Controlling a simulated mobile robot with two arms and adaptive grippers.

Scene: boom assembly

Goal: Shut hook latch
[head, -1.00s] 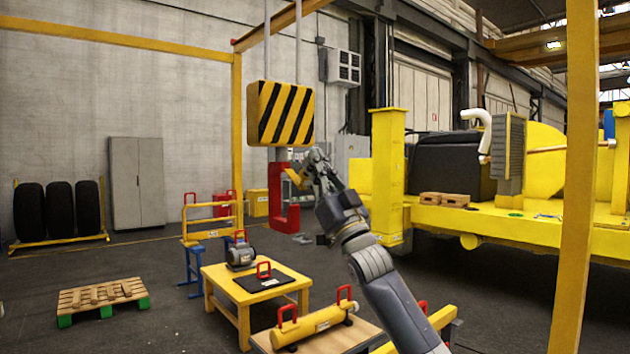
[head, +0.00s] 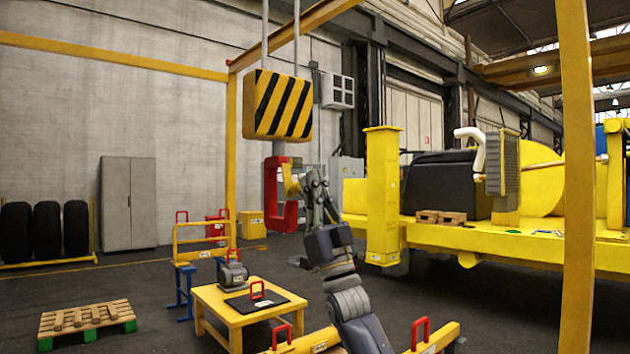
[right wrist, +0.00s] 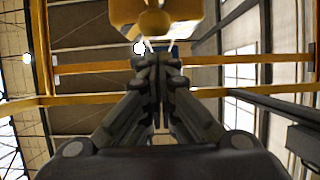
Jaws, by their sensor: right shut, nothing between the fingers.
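The red hook (head: 272,200) hangs under a yellow block with black stripes (head: 278,106) in the head view. A yellow latch (head: 291,181) sits at the hook's right side, near its opening, and stands nearly upright. My right gripper (head: 312,177) is just right of the latch, its fingers shut and empty. Whether it touches the latch is unclear. In the right wrist view the shut fingers (right wrist: 157,64) point up toward a yellow part (right wrist: 155,18) with a rounded knob, which looks like the latch. My left gripper is out of view.
Below stands a yellow table (head: 212,304) with a dark plate and a motor. A yellow beam (head: 574,180) rises at the right. A yellow machine (head: 383,195) stands behind my right arm. A pallet (head: 88,318) lies on the floor at left.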

